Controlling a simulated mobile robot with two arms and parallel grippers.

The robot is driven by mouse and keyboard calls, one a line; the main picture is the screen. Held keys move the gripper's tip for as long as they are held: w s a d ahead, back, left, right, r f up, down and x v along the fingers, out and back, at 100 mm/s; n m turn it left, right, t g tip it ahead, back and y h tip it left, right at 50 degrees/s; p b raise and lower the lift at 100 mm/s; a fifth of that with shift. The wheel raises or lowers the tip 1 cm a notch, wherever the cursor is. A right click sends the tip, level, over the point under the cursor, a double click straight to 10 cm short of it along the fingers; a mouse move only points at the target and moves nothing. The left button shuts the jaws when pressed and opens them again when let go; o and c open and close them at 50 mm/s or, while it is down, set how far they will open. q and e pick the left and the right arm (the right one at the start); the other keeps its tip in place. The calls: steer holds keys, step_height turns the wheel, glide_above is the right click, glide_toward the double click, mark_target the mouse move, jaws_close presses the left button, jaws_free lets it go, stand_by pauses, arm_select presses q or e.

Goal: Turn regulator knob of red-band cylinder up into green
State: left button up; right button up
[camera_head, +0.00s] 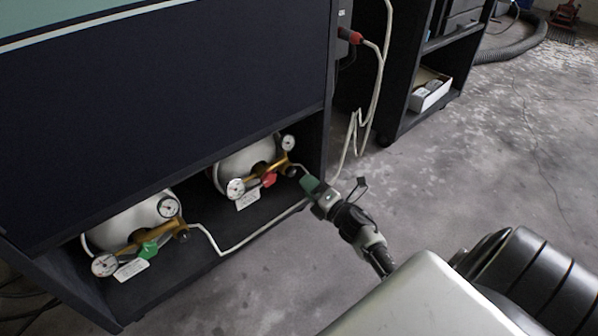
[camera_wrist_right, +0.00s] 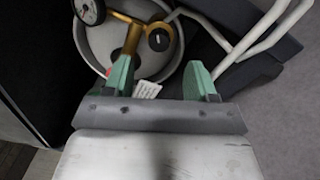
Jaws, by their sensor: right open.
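The cylinder with the red part (camera_head: 240,163) lies in the right half of the low shelf, its round white end facing out. A brass regulator (camera_head: 265,175) with two dial gauges, a red handle (camera_head: 269,180) and a small dark knob (camera_head: 290,171) sits on its front. My right gripper (camera_head: 308,186) is just right of the regulator, apart from it. In the right wrist view its green fingers (camera_wrist_right: 160,80) are open and empty, with the black round knob (camera_wrist_right: 158,40) beyond the gap. The left finger partly hides the red handle (camera_wrist_right: 108,72). The gauge readings are too small to tell. My left gripper is not in view.
A second white cylinder (camera_head: 125,226) with a green handle (camera_head: 149,250) lies left on the same shelf. A pale hose (camera_head: 262,231) runs along the shelf front past my gripper. The dark cabinet overhangs the cylinders. Grey floor (camera_head: 470,190) lies open to the right.

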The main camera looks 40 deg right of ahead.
steer(key=s, duration=0.2)
steer(key=s+p, duration=0.1)
steer(key=s, duration=0.1)
steer(key=shift+d, duration=0.25)
